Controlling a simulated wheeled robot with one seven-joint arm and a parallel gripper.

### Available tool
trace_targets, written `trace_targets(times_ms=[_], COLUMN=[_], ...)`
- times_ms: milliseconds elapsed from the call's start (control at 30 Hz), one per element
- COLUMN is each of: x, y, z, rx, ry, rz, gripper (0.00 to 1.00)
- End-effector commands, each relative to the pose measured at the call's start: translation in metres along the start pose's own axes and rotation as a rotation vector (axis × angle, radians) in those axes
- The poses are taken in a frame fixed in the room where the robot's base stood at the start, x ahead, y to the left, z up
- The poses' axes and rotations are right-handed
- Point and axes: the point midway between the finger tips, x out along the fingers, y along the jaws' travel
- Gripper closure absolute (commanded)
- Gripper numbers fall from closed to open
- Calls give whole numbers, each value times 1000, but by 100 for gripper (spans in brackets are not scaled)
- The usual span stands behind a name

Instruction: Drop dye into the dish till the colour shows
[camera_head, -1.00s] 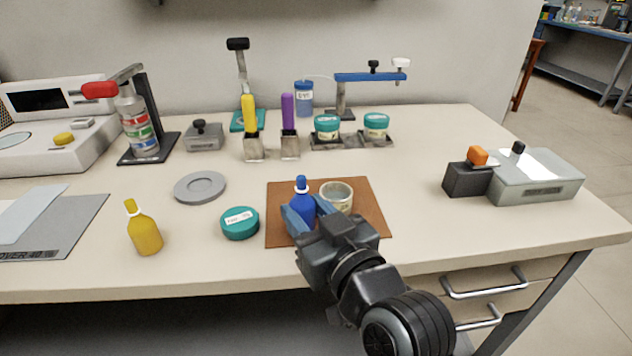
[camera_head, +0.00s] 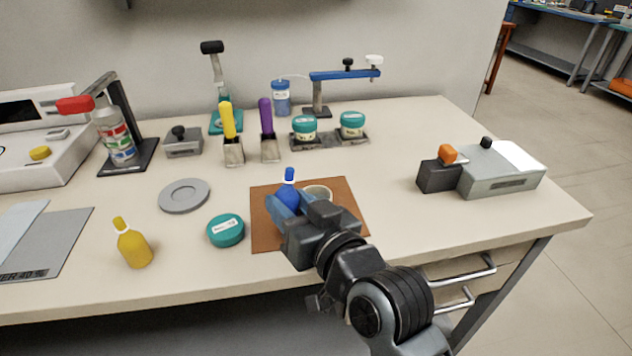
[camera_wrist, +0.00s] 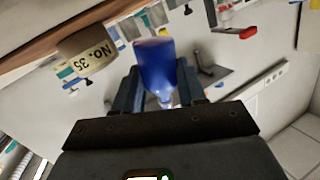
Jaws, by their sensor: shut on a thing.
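My gripper (camera_head: 287,207) is shut on a blue dropper bottle (camera_head: 288,192) with a white collar and blue tip. The bottle is roughly upright, tip up, and seems held slightly above the brown mat (camera_head: 262,236). It also shows in the wrist view (camera_wrist: 156,66), between the fingers. A small pale dish (camera_head: 318,190) stands on the mat just right of the bottle, mostly hidden by my gripper. In the wrist view the dish (camera_wrist: 88,50) carries a "No. 35" label, upside down. Its contents cannot be seen.
A yellow bottle (camera_head: 134,244), a teal lidded tin (camera_head: 226,231) and a grey disc (camera_head: 184,195) lie left of the mat. Teal-lidded jars (camera_head: 352,124) and holders stand behind. A grey device (camera_head: 500,172) is at the right. The table between mat and device is clear.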

Motion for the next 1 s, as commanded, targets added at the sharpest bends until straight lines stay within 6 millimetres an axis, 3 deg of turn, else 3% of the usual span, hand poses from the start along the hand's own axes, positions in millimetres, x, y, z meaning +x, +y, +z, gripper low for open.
trace_targets(times_ms=[267, 567, 867, 1000], x=[0, 2, 3, 3], y=[3, 12, 16, 16], z=[-20, -18, -37, -33], rx=[134, 279, 424, 492], ry=[-35, -73, -112, -129], rz=[-4, -10, -17, -20], gripper=[90, 90, 90, 90])
